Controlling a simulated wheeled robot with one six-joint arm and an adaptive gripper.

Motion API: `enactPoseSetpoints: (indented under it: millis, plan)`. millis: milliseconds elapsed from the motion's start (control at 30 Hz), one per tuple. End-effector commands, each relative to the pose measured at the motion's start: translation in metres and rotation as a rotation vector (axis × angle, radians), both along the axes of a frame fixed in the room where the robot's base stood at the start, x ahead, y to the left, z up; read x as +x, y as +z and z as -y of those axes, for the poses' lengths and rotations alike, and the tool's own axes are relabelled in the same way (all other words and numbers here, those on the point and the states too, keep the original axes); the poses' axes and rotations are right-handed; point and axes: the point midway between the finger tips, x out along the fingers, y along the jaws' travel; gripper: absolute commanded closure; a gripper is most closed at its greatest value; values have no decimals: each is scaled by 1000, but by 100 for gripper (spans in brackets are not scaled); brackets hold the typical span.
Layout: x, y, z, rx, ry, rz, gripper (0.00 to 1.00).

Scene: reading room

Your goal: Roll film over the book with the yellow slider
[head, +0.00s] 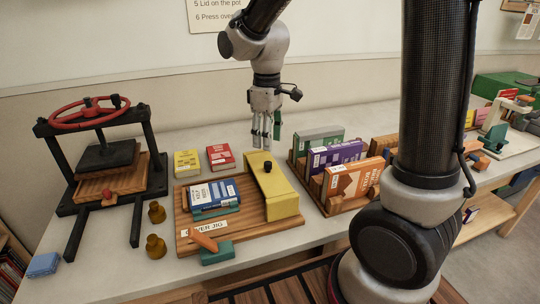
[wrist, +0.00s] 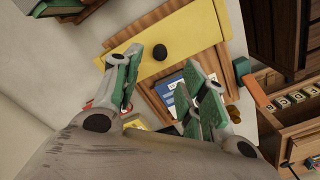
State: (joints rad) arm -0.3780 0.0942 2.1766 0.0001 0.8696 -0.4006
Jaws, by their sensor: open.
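The yellow slider (head: 280,195) lies across the right side of a wooden cover jig (head: 240,234), with a black knob (head: 268,167) on top. The slider (wrist: 195,35) and its knob (wrist: 160,52) also show in the wrist view. A blue book (head: 205,195) lies on the jig, left of the slider. In the wrist view the book (wrist: 173,99) is partly hidden by my fingers. My gripper (head: 266,143) is open and empty, fingers down, above the slider's far end. In the wrist view the knob appears beyond my spread fingertips (wrist: 168,75).
A black press with a red wheel (head: 88,112) stands left. Yellow (head: 186,162) and red (head: 220,157) books lie behind the jig. A rack of books (head: 350,182) stands close to its right. Two brass knobs (head: 156,246) sit near its left edge.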

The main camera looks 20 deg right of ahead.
Motion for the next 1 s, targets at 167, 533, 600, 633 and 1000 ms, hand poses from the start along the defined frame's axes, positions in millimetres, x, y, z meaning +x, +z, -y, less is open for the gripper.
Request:
enactPoseSetpoints:
  millis: [167, 533, 600, 633, 1000]
  plan:
    - [-1, -20, 1, -2, 9, -5, 57]
    - [-1, -73, 1, -1, 7, -3, 57]
    - [-1, -76, 1, -1, 7, -2, 57]
    - [-1, -77, 1, -1, 7, -1, 57]
    - [-1, -77, 1, -1, 7, -1, 83]
